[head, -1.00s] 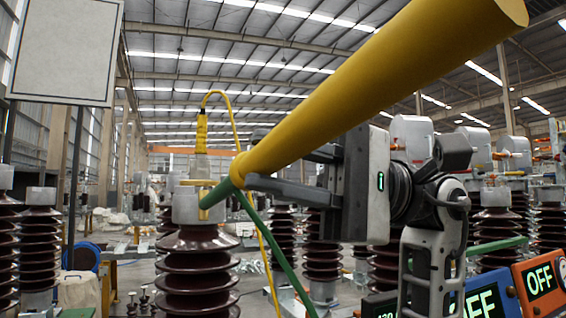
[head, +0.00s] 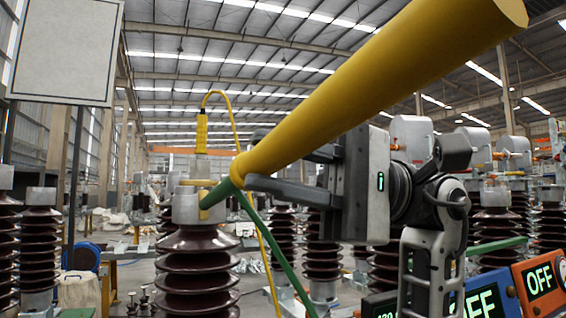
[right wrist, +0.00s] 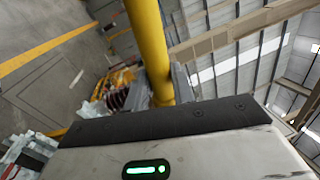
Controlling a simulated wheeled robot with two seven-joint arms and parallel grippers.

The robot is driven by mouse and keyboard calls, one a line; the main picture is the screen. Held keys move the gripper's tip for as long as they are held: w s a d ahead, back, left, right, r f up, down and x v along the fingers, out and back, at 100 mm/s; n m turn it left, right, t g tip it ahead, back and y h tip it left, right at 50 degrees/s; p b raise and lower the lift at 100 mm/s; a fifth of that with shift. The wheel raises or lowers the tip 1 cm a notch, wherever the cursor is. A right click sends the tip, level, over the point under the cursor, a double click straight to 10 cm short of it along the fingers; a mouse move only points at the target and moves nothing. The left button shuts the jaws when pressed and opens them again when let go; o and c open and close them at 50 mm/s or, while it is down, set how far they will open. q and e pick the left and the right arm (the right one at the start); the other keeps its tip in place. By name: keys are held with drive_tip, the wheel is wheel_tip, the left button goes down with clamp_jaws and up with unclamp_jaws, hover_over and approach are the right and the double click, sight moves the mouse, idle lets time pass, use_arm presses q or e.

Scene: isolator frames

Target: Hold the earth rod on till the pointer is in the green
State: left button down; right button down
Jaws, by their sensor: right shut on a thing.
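The yellow earth rod (head: 385,85) runs from the upper right down to the middle left in the head view. Its green tip (head: 219,192) is at the metal cap (head: 185,208) of a brown ribbed insulator (head: 197,262); whether it touches cannot be told for certain. My right gripper (head: 262,184) is shut on the rod near its lower end. The rod also shows in the right wrist view (right wrist: 150,50). A green lead (head: 280,255) hangs from the rod's tip end. No pointer or green zone can be made out. My left gripper is not in view.
A yellow probe (head: 201,130) with a yellow cable stands on the insulator's cap. Orange and blue boxes reading OFF (head: 540,280) are at the lower right. More brown insulators stand around. A blank pale board (head: 66,50) is at the upper left.

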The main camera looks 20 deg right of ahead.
sight(331, 140)
idle(0.5)
drive_tip(key=s+b, duration=0.2)
drive_tip(key=s, duration=0.8)
drive_tip(key=shift+d, duration=0.2)
drive_tip(key=shift+w+r, duration=0.1)
idle(0.4)
